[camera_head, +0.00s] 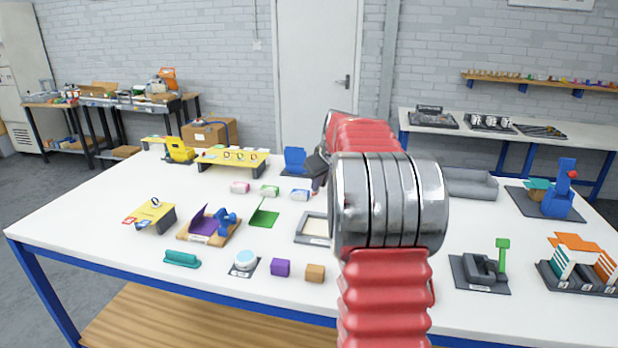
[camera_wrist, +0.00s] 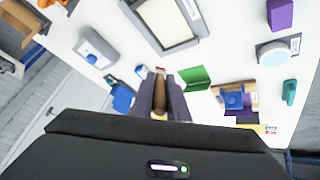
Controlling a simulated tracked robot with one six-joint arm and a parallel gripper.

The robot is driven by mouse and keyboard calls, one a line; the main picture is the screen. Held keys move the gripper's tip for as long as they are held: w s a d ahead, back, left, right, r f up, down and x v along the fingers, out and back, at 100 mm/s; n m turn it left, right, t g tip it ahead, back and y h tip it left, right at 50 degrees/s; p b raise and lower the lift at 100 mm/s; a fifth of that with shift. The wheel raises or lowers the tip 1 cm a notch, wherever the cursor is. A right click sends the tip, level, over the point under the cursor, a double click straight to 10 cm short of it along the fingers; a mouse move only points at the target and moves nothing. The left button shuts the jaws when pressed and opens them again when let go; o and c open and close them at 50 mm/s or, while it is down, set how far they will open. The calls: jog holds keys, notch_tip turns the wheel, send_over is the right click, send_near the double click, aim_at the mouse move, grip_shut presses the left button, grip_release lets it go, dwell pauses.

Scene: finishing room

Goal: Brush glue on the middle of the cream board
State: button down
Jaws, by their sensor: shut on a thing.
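The cream board (camera_head: 316,228) lies in a grey frame on the white table, partly hidden by my red arm in the head view. In the wrist view the cream board (camera_wrist: 166,20) shows at the top, and its surface looks bare. My gripper (camera_wrist: 161,80) is shut on a slim brown handle (camera_wrist: 159,98), which looks like the brush. The bristles cannot be made out. In the head view my gripper is mostly hidden behind my arm. A round white and pale-blue pot (camera_head: 244,259), perhaps the glue, stands on a dark base near the front edge; it also shows in the wrist view (camera_wrist: 272,54).
A green folded piece (camera_head: 264,215) stands left of the board. A purple block (camera_head: 281,267) and a brown block (camera_head: 315,273) sit in front. A grey clamp-like tool (camera_head: 482,269) is at right. Bare table lies between them.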

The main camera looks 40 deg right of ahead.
jog(key=shift+w, duration=0.25)
jog(key=shift+f, duration=0.15)
jog(key=shift+f, duration=2.4)
